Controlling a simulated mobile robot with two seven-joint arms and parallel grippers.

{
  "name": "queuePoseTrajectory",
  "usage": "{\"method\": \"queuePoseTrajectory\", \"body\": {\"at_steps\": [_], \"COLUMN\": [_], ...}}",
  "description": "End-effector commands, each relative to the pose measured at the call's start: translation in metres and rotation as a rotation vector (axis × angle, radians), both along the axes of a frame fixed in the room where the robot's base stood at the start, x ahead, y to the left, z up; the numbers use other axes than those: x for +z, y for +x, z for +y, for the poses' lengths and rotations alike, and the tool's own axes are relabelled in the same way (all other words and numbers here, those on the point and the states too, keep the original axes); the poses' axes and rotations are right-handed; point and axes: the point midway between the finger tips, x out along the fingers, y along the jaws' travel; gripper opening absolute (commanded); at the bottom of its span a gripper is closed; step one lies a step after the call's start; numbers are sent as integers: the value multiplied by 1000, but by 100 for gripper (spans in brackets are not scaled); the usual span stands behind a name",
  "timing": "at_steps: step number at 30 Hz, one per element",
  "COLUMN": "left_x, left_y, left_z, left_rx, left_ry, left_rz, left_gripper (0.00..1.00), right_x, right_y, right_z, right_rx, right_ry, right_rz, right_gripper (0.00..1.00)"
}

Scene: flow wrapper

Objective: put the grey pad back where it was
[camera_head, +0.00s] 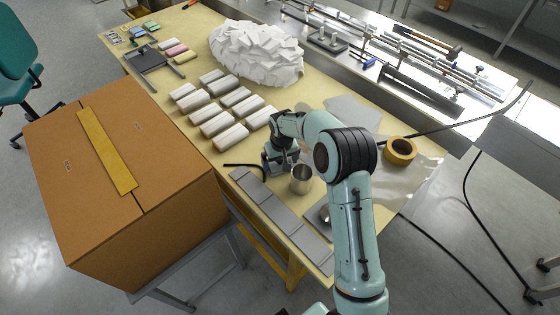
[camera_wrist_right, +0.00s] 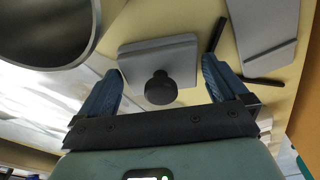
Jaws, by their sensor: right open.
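In the right wrist view a flat grey pad (camera_wrist_right: 188,52) with a round black knob (camera_wrist_right: 160,88) lies on the yellow table top. My right gripper (camera_wrist_right: 160,82) is open, with one blue finger on each side of the knob and a gap to both. In the head view my right gripper (camera_head: 275,163) is low over the table, beside a metal cup (camera_head: 300,180), and mostly hides the pad. The cup's dark round opening also shows at the upper left of the wrist view (camera_wrist_right: 40,25). My left gripper is out of view.
A row of grey plates (camera_head: 278,212) lies along the near table edge. A thin black rod (camera_head: 243,166) lies left of my gripper. White wrapped blocks (camera_head: 217,123), a white heap (camera_head: 258,55) and a tape roll (camera_head: 400,150) stand around. A large cardboard box (camera_head: 70,170) stands at left.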

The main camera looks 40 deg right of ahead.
Motion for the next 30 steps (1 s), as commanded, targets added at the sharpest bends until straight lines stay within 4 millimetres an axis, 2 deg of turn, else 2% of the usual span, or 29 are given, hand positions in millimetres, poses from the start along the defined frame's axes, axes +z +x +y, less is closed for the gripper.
{"method": "queuePoseTrajectory", "body": {"at_steps": [15, 21, 30], "left_x": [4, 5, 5], "left_y": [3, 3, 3], "left_z": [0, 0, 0], "left_rx": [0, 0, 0], "left_ry": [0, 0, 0], "left_rz": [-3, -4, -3], "left_gripper": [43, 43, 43], "right_x": [99, 116, 117], "right_y": [-11, -13, -13], "right_z": [4, 5, 5], "right_rx": [0, 1, 0], "right_ry": [0, -1, 0], "right_rz": [-4, -3, -1], "right_gripper": [100, 100, 100]}}
